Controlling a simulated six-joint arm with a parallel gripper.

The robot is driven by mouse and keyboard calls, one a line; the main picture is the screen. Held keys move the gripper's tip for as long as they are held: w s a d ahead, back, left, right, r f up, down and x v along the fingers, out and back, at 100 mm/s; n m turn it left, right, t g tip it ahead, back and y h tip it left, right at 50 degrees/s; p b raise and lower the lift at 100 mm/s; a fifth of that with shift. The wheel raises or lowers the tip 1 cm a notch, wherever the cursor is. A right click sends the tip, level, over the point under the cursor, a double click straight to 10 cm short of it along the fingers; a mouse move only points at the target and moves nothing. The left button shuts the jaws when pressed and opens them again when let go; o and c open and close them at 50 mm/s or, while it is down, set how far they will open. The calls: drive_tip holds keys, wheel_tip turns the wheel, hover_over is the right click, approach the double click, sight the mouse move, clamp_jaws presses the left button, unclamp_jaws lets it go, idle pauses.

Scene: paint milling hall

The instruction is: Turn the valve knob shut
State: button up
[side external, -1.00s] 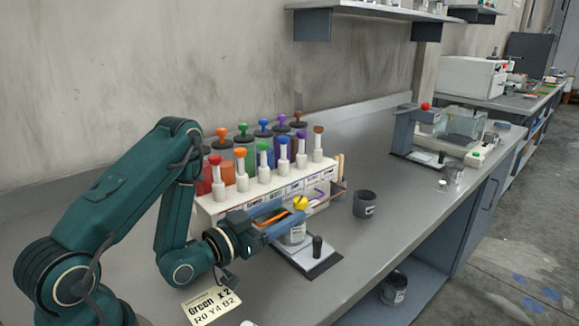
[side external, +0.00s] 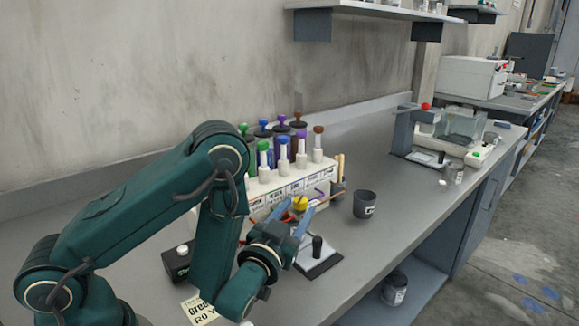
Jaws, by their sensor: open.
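The rack (side external: 292,186) carries white stems with coloured knobs, including a green knob (side external: 263,145), a blue knob (side external: 283,140) and a brown knob (side external: 319,129). My arm hides the rack's left end. Which knob is the valve's is not marked.
A dark cup (side external: 364,204) stands to the right of the rack. A black post (side external: 317,246) rises from the stand plate. A black box (side external: 177,262) and a paper note (side external: 197,309) lie near my arm.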

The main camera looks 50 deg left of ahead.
sight(298, 207)
drive_tip(key=n, duration=0.1)
drive_tip(key=n+g+y, duration=0.1)
drive_tip(key=shift+s+a+f+n, duration=0.2)
drive_tip(key=shift+f+n, duration=0.1)
drive_tip(key=shift+f, duration=0.1)
drive_tip(key=shift+x, duration=2.5)
drive_tip(key=shift+d, duration=0.1)
clamp_jaws()
